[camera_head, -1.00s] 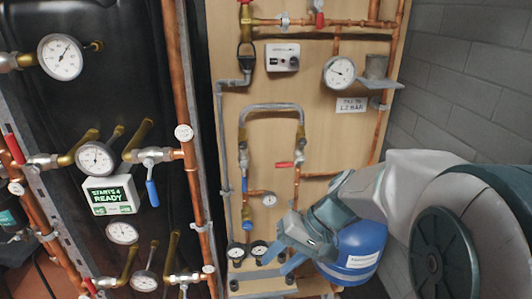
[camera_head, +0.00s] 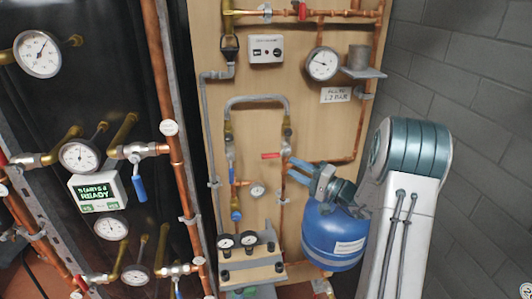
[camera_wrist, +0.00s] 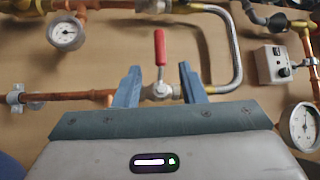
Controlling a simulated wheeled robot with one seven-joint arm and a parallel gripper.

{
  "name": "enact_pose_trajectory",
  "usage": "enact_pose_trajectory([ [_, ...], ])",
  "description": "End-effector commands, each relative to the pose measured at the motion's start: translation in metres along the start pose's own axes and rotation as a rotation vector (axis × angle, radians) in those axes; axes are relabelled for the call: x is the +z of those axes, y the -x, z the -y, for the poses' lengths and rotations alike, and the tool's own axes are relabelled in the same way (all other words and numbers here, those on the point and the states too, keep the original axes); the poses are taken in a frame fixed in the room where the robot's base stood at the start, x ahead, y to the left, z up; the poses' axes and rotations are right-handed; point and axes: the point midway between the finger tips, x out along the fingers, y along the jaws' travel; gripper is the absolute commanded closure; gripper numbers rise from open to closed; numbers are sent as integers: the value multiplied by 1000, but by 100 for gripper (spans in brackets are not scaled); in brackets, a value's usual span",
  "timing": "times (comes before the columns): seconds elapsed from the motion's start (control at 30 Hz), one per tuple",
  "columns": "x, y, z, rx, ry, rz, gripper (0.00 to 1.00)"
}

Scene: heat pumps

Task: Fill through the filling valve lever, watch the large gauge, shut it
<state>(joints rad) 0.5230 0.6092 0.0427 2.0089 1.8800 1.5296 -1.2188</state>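The red valve lever (camera_head: 270,156) sticks out to the left from the right leg of the braided hose loop, crosswise to its pipe. In the wrist view the red lever (camera_wrist: 160,47) points up from its valve body. My gripper (camera_head: 296,170) is open; in the wrist view its blue fingers (camera_wrist: 159,70) stand either side of the valve, with no visible grip on the lever. The large gauge (camera_head: 323,64) is at the upper right of the board above the "fill to 1.2 bar" sign (camera_head: 345,95); its needle points to the upper left. It also shows in the wrist view (camera_wrist: 304,126).
A blue tank (camera_head: 333,235) stands below my gripper. A small gauge (camera_head: 257,190) sits between the hose legs. A control box (camera_head: 266,50) is on the upper board. A grey shelf (camera_head: 362,73) juts out beside the large gauge. A brick wall is at right.

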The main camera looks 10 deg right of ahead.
Motion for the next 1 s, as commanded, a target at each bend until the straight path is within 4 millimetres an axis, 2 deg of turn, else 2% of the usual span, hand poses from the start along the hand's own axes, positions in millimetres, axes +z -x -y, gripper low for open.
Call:
enact_pose_trajectory([
  [0.1, 2, -28, 3, -1, -2, 7, 63],
  [0.3, 2, -70, 2, 1, -2, 6, 63],
  [0.5, 2, -101, 2, 0, -2, 5, 63],
  [0.7, 1, -113, 0, 2, -1, 3, 63],
  [0.97, 1, -114, 0, 2, -2, 3, 63],
  [1.0, 1, -114, 0, 2, -2, 3, 71],
])
